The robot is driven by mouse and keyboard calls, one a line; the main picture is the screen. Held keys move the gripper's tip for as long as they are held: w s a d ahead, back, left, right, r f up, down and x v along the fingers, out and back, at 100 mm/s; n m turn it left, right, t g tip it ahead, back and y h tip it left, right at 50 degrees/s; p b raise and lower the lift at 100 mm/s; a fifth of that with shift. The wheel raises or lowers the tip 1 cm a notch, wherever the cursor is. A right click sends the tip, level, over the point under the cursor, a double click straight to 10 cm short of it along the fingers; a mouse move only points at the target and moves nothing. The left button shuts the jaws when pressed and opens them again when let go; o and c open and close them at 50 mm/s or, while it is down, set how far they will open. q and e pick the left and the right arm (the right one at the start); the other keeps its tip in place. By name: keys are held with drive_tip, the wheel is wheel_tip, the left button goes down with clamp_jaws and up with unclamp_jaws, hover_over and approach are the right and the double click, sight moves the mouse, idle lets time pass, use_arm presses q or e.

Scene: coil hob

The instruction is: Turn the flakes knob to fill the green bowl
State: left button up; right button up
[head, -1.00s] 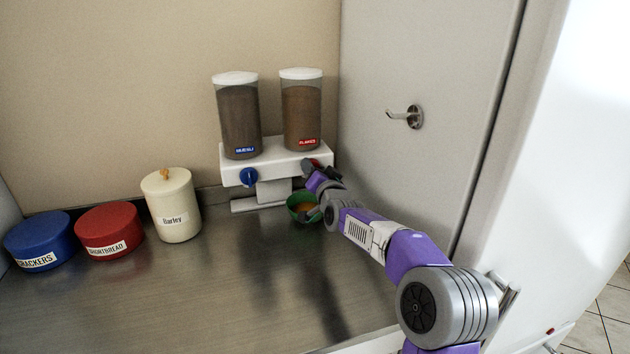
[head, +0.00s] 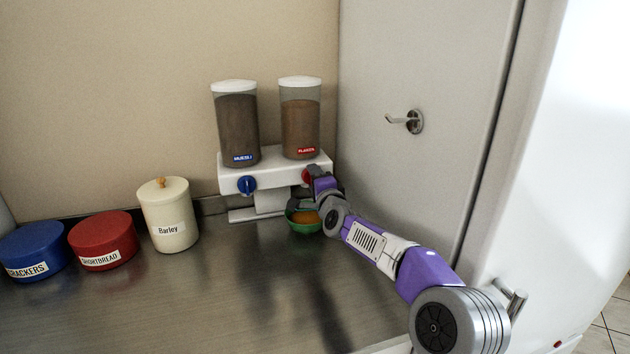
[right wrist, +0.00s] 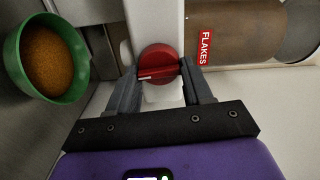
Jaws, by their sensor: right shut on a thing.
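The red flakes knob (right wrist: 158,60) is on the front of the white dispenser base under the flakes canister (head: 300,128). My right gripper (right wrist: 159,70) is shut on this knob, one finger on each side. In the head view the knob (head: 307,175) is partly hidden by my gripper. The green bowl (head: 301,227) stands on the counter below the flakes side. It holds orange-brown flakes, also seen in the right wrist view inside the bowl (right wrist: 78,80). The canister is partly full. My left gripper is out of view.
A muesli canister (head: 237,130) with a blue knob (head: 247,185) shares the white base (head: 275,178). A barley jar (head: 168,215), red shortbread tin (head: 102,240) and blue crackers tin (head: 33,250) stand left. A wall (head: 425,60) with a hook is close right. The middle counter is clear.

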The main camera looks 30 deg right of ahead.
drive_tip(key=shift+m, duration=0.6)
drive_tip(key=o, duration=1)
drive_tip(key=shift+s, duration=0.1)
drive_tip(key=shift+v, duration=3.7)
drive_tip(key=shift+r, duration=0.1)
